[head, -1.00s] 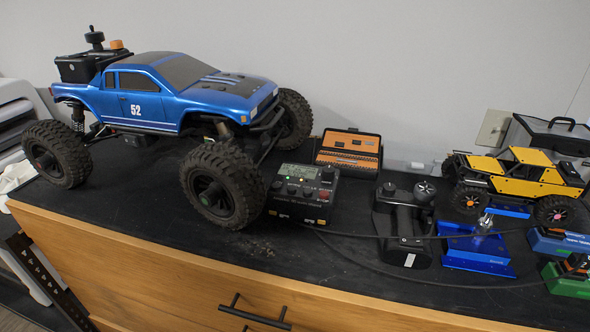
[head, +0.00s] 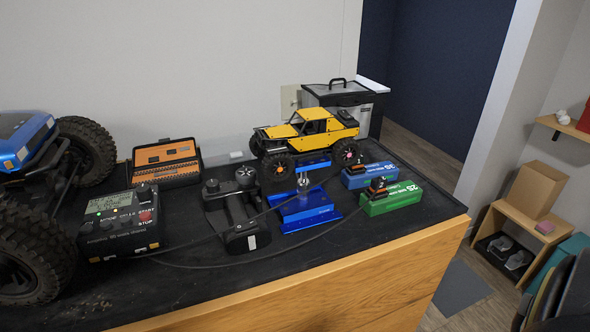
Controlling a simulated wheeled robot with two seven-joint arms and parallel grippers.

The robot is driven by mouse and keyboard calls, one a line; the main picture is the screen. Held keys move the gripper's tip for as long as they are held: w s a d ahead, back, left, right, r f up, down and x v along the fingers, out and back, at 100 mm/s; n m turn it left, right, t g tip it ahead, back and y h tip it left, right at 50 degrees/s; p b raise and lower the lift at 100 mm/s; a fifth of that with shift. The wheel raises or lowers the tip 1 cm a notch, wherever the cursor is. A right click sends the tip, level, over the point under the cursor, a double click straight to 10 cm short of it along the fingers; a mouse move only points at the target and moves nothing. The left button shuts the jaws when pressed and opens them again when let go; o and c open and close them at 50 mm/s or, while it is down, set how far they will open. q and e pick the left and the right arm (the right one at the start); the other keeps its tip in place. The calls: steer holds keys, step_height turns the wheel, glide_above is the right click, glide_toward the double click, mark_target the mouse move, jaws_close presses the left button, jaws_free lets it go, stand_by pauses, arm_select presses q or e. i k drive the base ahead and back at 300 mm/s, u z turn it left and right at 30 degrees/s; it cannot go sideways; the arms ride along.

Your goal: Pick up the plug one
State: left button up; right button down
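A small black-and-orange plug (head: 377,186) sits at the left end of the green battery (head: 397,200). A similar plug (head: 357,169) sits at the left end of the blue battery (head: 378,176) behind it. Two black cables run over the mat from the charger (head: 118,222) toward these batteries; I cannot tell exactly where each one ends. I cannot tell which of the two plugs is "plug one". Neither of my grippers shows in the head view.
A black controller (head: 236,215) and a blue metal stand (head: 305,208) lie left of the batteries. An orange tool case (head: 166,163) and the large blue truck (head: 25,140) are at left. The bench's wooden front edge (head: 330,285) is clear.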

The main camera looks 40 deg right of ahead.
mark_target(359, 165)
steer(key=z, duration=3.6)
steer(key=i, duration=2.35)
steer(key=u, duration=3.25)
